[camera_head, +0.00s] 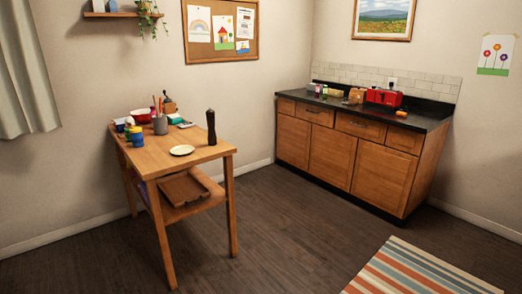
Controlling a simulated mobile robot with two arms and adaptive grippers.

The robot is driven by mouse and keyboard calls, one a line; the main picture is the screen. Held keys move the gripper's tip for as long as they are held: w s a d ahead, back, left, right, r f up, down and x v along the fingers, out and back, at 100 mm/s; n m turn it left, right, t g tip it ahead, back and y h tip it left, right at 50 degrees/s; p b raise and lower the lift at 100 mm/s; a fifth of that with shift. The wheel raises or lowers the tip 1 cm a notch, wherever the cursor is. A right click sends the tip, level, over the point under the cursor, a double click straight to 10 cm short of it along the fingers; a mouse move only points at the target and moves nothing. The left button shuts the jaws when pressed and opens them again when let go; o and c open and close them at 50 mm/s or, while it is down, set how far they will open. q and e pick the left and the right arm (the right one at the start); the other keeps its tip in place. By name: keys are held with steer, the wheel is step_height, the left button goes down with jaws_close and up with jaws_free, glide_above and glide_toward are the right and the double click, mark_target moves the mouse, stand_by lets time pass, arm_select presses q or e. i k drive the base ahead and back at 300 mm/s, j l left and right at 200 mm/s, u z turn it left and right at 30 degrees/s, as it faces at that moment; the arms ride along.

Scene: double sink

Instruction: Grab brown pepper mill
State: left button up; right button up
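The brown pepper mill (211,127) is tall, dark and slim. It stands upright on the wooden table (165,159) at the left, near the table's right end. Nothing covers it from this view. Neither of my grippers shows in the head view.
A white plate (182,150) lies just left of the mill. A grey utensil cup (160,125), a red bowl (140,115) and bottles crowd the table's back left. A wooden counter (330,151) stands along the right wall. A striped rug (420,272) lies front right; the dark floor between is clear.

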mark_target(211, 138)
steer(key=i+l+u, duration=0.65)
steer(key=i+l, duration=0.15)
steer(key=i+l+u, duration=0.3)
steer(key=l, duration=0.4)
steer(key=i+j, duration=0.25)
steer(key=i, duration=0.15)
steer(key=i+j+u, duration=0.15)
steer(key=i, duration=0.25)
